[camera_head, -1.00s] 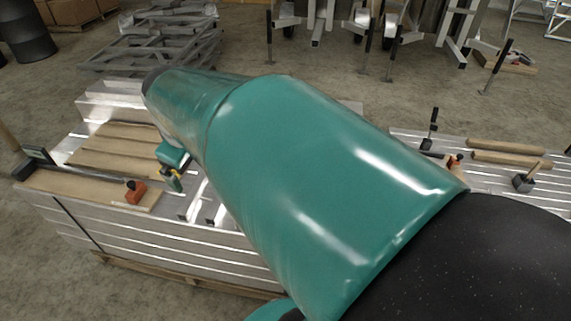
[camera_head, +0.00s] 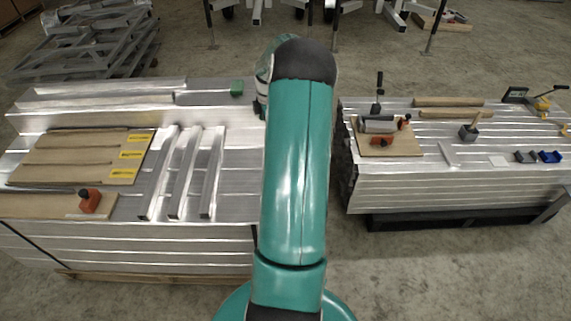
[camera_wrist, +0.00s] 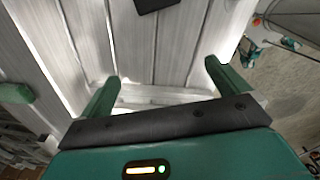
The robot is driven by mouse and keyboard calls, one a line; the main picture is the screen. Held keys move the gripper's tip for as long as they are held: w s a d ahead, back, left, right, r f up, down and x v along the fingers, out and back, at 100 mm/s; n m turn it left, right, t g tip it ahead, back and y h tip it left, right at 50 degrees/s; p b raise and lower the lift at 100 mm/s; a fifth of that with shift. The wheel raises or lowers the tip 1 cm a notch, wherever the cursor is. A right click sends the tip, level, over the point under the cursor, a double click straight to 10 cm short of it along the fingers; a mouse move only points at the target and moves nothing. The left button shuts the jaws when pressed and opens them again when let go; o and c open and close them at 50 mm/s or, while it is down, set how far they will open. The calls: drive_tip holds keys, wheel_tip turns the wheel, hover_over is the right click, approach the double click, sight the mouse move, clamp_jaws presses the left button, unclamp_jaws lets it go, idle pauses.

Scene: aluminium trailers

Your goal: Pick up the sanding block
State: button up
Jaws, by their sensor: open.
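I cannot tell for sure which thing is the sanding block. A small green block (camera_head: 236,88) lies alone on the far right part of the left aluminium stack (camera_head: 150,240). An orange block with a black knob (camera_head: 88,201) sits on a board at that stack's front left. My gripper (camera_wrist: 161,72) is open in the wrist view, with nothing between its fingers and pale metal slats beyond. A green piece (camera_wrist: 15,93) shows at that view's left edge, beside the left finger. A dark flat thing (camera_wrist: 155,4) is cut off at the top. My arm hides the fingers in the head view.
The right stack (camera_head: 430,190) holds an orange tool (camera_head: 404,122) on a board, wooden bars (camera_head: 448,101), a grey block with a wooden handle (camera_head: 469,131) and a blue piece (camera_head: 549,156). Metal bars (camera_head: 185,175) lie on the left stack. A floor gap separates the stacks.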

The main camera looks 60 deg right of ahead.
drive_tip(key=s+d+f, duration=0.6)
drive_tip(key=f, duration=0.1)
drive_tip(key=shift+n+y, duration=0.3)
drive_tip(key=f, duration=0.4)
drive_tip(key=a+f, duration=0.1)
drive_tip(key=f, duration=0.8)
drive_tip(key=shift+w+a+f, duration=0.25)
drive_tip(key=shift+w+a, duration=0.15)
drive_tip(key=shift+c, duration=0.4)
drive_tip(key=c, duration=0.8)
drive_tip(key=shift+r, duration=0.2)
